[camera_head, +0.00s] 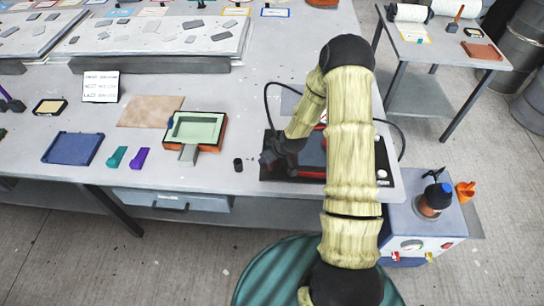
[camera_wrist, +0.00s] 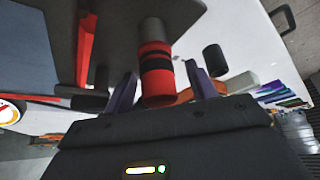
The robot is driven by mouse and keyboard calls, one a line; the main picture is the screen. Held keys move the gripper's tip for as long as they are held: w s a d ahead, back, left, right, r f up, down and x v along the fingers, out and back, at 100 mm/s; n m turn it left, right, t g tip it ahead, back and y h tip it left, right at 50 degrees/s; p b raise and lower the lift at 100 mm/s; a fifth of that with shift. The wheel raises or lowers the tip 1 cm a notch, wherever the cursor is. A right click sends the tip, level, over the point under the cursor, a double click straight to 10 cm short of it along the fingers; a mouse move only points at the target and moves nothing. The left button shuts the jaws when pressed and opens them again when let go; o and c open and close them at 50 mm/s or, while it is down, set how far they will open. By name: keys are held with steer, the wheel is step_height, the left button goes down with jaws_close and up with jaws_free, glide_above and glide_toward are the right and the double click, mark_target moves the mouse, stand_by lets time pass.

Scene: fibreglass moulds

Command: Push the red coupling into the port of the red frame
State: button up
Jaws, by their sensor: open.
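The red coupling (camera_wrist: 156,84), a red cylinder with a dark band, stands between the two purple fingers of my gripper (camera_wrist: 161,74) in the wrist view. The fingers are open, with gaps visible on both sides of it. A grey cylinder (camera_wrist: 152,31) lines up with its far end; I cannot tell how deep they are joined. The red frame (camera_head: 312,152) lies on a dark board at the table's right end, largely hidden by my arm. A red edge of it shows in the wrist view (camera_wrist: 85,50). In the head view my gripper (camera_head: 268,160) is at the board's left side, its fingers unclear.
A small black cylinder (camera_head: 238,165) stands left of my gripper. A green-lined mould box (camera_head: 196,130), green and purple pieces and a blue tray (camera_head: 73,148) lie further left. Black cables (camera_head: 268,95) loop behind the board. A blue-grey box unit (camera_head: 415,232) stands at the right.

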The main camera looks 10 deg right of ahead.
stand_by(0.4)
steer(key=c, duration=1.1)
steer(key=shift+r, duration=0.1)
step_height(320, 180, up, 10)
steer(key=shift+f+b, duration=0.1)
steer(key=shift+b, duration=0.95)
steer(key=shift+f, duration=0.1)
